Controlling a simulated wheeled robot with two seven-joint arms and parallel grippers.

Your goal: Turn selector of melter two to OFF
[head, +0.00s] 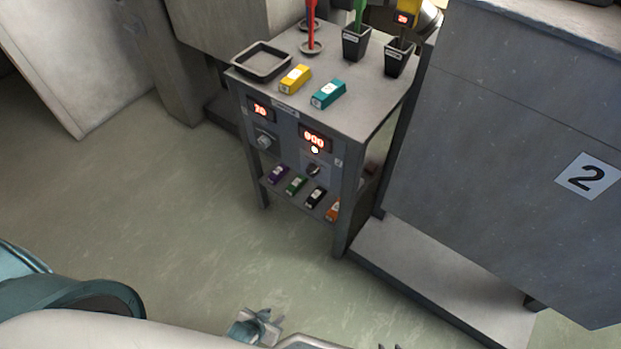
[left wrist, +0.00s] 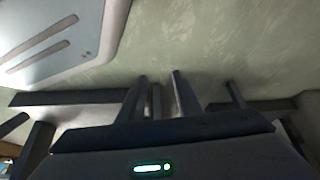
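A grey cart's front panel (head: 288,133) carries two red lit displays and two dial knobs. The right display (head: 315,139) reads about 900, with a small light under it. The right selector knob (head: 313,170) is dark, beside a small label that seems to read 2; its pointer setting is too small to read. The left knob (head: 264,141) is light grey, under the left display (head: 260,109). My left gripper (head: 264,317) is low at the bottom, well away from the panel; its fingers stand apart and empty in the left wrist view (left wrist: 158,78). My right gripper (head: 390,347) shows only its tips.
The cart top (head: 350,110) holds a tray (head: 262,61), yellow (head: 295,79) and teal (head: 328,94) blocks and dark cups. Its lower shelf holds several coloured blocks. A large grey cabinet marked 2 (head: 588,176) stands right, above a low plinth (head: 430,275). Floor (head: 190,230) before the cart is clear.

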